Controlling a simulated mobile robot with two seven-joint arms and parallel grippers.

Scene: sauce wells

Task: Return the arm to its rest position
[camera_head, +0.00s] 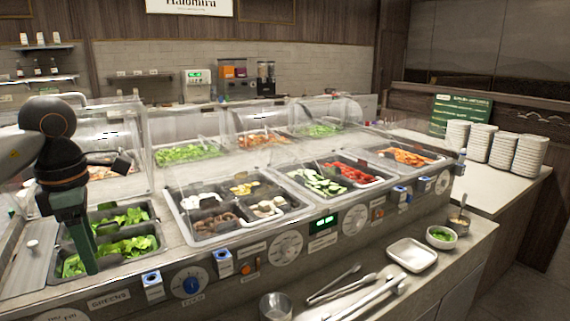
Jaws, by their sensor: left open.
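My left arm comes in from the left edge, with dark rounded joints. My left gripper (98,215) is open over the front left corner of the salad counter. One long dark green finger reaches down in front of the greens wells, and a short dark part sticks out to the right above them. I see nothing held. The leafy greens (132,245) in the two wells are partly hidden behind the finger; I cannot tell if it touches them. My right gripper is not in view.
The counter's clear guards (225,180) rise beside the arm. Several food wells, knobs and blue-topped dispensers line the counter. Tongs (340,290), a white tray (412,254), a small bowl (441,236) and a clear cup (275,307) stand on the front ledge. Plate stacks (528,155) stand right.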

